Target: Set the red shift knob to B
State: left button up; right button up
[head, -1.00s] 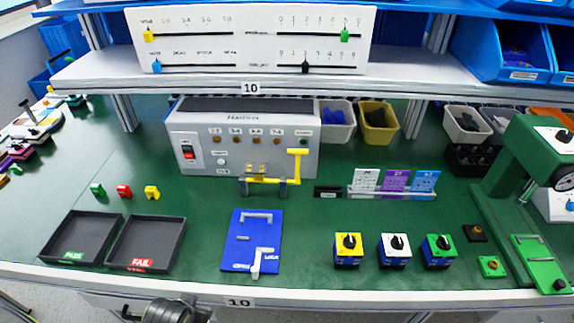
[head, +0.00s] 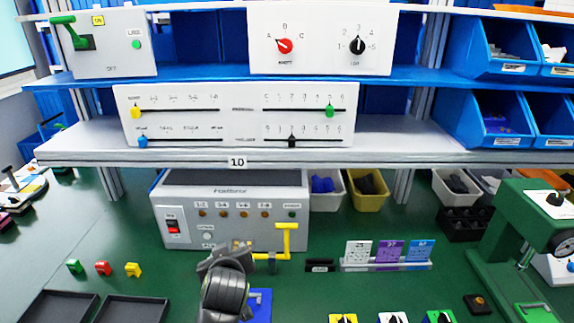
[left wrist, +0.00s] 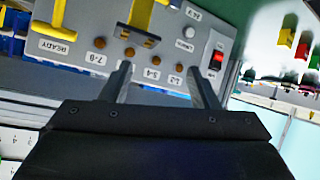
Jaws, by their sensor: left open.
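The red shift knob (head: 285,46) is on a white panel (head: 370,14) on the upper shelf, in the head view. Letters A, B and C are printed around it, with B at the top. Its pointer appears to point up-left, toward A. My left gripper (head: 230,260) is low in front of the grey machine, well below the knob. In the left wrist view the left gripper (left wrist: 162,82) has its two fingers apart with nothing between them, facing the grey machine. The knob is not in the left wrist view. My right gripper is not in view.
A black knob (head: 358,46) numbered 1 to 5 sits right of the red one on the same panel. A slider panel (head: 235,122) stands on the shelf below. The grey machine (head: 235,190) has a yellow handle (head: 287,240). A grey box with a green lever (head: 82,42) is at upper left.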

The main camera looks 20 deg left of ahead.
pick_arm(q)
jog(key=w+d+r+n+t+y, duration=0.1)
jog(key=w+d+r+n+t, duration=0.15)
jog(key=w+r, duration=0.55)
jog(key=n+t+y, duration=0.3)
jog(key=n+t, duration=0.2)
send_near(285, 47)
jog(key=p+x, duration=0.7)
jog(key=shift+w+a+r+p, duration=0.15)
jog(key=shift+w+a+p, duration=0.1)
jog(key=shift+w+p, duration=0.25)
